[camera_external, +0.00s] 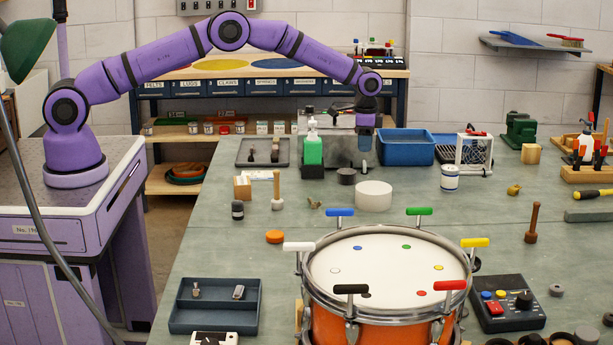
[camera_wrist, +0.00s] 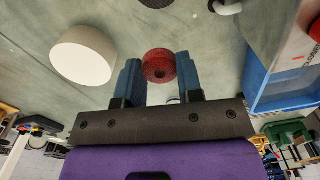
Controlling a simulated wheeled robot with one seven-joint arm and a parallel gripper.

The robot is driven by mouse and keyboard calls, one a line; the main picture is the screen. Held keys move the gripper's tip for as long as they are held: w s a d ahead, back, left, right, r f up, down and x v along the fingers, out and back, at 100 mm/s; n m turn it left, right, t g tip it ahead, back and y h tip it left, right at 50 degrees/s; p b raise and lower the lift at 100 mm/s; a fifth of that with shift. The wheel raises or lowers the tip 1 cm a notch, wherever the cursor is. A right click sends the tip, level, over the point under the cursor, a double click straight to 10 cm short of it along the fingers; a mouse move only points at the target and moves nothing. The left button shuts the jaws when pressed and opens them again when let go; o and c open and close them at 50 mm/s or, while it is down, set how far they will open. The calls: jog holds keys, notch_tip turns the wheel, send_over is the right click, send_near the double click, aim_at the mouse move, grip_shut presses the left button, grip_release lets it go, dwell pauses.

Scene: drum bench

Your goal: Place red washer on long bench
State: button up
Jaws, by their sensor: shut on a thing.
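My gripper (camera_wrist: 159,78) has two blue fingers shut on a red round piece with a dark centre hole, the red washer (camera_wrist: 158,60). In the outside view my gripper (camera_external: 366,162) points down over the far middle of the long green-topped bench (camera_external: 215,225), behind the white cylinder (camera_external: 374,195). I cannot make out the washer in that view. The bench top also shows in the wrist view (camera_wrist: 215,60) beyond the washer. I cannot tell how high the washer is above it.
An orange drum (camera_external: 385,260) with coloured T-handles stands at the front. Close to my gripper are a green bottle (camera_external: 312,150), a dark puck (camera_external: 346,176) and a blue bin (camera_external: 406,147). A control box (camera_external: 508,305) sits front right.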

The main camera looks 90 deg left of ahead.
jog(key=shift+a+f, duration=0.15)
jog(key=shift+f, duration=0.15)
notch_tip(320, 180, down, 10)
jog(key=shift+r, duration=0.15)
dwell(0.3)
jog(key=o, duration=0.9)
jog(key=shift+w, duration=0.1)
